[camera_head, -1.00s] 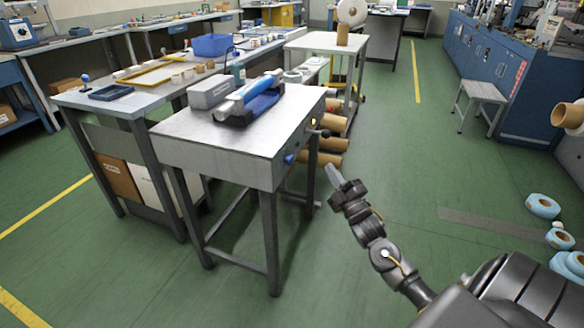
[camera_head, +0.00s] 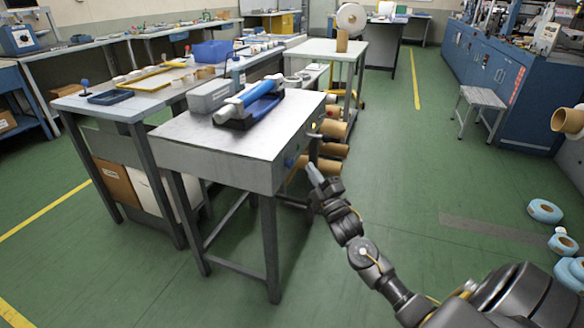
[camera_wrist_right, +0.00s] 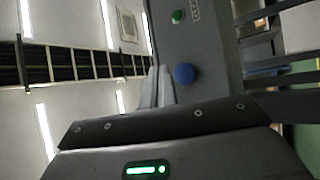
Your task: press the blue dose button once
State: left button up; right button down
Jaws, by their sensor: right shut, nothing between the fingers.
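The blue dose button (camera_head: 290,162) is a small round knob on the right side panel of the near grey table (camera_head: 225,135). In the right wrist view the blue button (camera_wrist_right: 184,74) stands out from the grey panel, right beside the fingertips. My right gripper (camera_head: 312,172) is shut and empty, a short way to the right of the button in the head view. Its fingers (camera_wrist_right: 159,85) are together in the wrist view. I cannot tell if the fingers touch the button. My left gripper is not in view.
A small green button (camera_wrist_right: 178,16) sits on the same panel. A blue cylinder device (camera_head: 252,102) and a grey box (camera_head: 212,95) lie on the table. Cardboard tubes (camera_head: 333,129) lie beside the table. A stool (camera_head: 482,97) stands right, with open green floor between.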

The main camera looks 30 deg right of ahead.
aim_at(289, 164)
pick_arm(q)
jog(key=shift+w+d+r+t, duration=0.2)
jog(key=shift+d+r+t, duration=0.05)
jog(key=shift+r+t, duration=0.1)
pick_arm(e)
jog(key=shift+w+a, duration=0.75)
jog(key=shift+w, duration=0.3)
dwell(1.0)
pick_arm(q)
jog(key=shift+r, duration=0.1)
pick_arm(e)
jog(key=shift+w+a, duration=0.2)
jog(key=shift+w, duration=0.2)
jog(key=shift+w+a, duration=0.35)
jog(key=shift+w, duration=0.05)
dwell(0.9)
pick_arm(q)
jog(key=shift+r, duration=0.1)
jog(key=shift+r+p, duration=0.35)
jog(key=shift+p, duration=0.15)
pick_arm(e)
jog(key=shift+s+d, duration=0.55)
jog(key=shift+s, duration=0.25)
